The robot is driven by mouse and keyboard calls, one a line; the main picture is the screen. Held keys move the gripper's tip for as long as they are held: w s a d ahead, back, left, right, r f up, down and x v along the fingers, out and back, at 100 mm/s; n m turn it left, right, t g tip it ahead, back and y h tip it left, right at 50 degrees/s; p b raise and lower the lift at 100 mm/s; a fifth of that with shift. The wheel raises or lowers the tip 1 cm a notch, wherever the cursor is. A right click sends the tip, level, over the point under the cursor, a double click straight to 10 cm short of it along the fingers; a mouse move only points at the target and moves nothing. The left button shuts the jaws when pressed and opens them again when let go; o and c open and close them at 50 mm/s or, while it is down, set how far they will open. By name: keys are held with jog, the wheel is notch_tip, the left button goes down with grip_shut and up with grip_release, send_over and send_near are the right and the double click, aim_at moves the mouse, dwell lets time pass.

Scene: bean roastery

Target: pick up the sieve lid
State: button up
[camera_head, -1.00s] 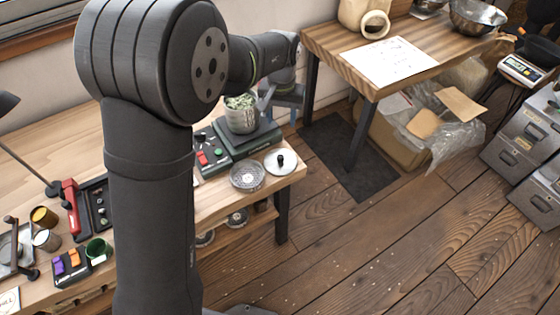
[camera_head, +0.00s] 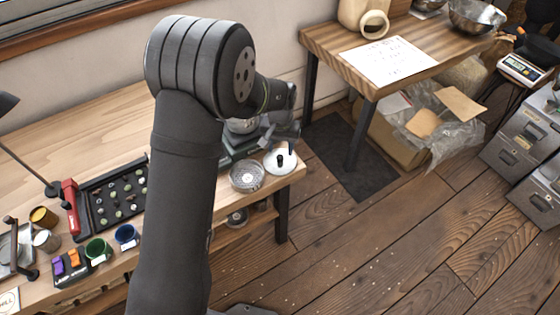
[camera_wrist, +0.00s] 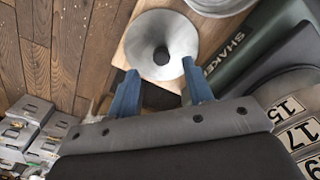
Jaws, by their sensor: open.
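The sieve lid (camera_head: 286,166) is a pale round disc with a black knob, lying on the right end of the wooden workbench. In the wrist view the lid (camera_wrist: 182,27) shows as a grey cone-like disc with the dark knob at its middle. My gripper (camera_wrist: 160,67) is open, its two blue fingers spread on either side of the knob in that picture. Whether they are level with the knob or still above it, I cannot tell. In the head view my gripper hangs just over the lid and partly hides it. Nothing is between the fingers except the view of the knob.
A round mesh sieve (camera_head: 246,176) sits just left of the lid. The dark green shaker (camera_wrist: 231,71) stands close by, mostly hidden behind my arm in the head view. A black tray of beans (camera_head: 112,198) and cups are farther left. The bench edge is close to the lid.

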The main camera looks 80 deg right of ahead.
aim_at(280, 156)
notch_tip(280, 156, down, 4)
jog(key=shift+w+d+f, duration=0.1)
grip_shut()
jog(key=shift+r, duration=0.2)
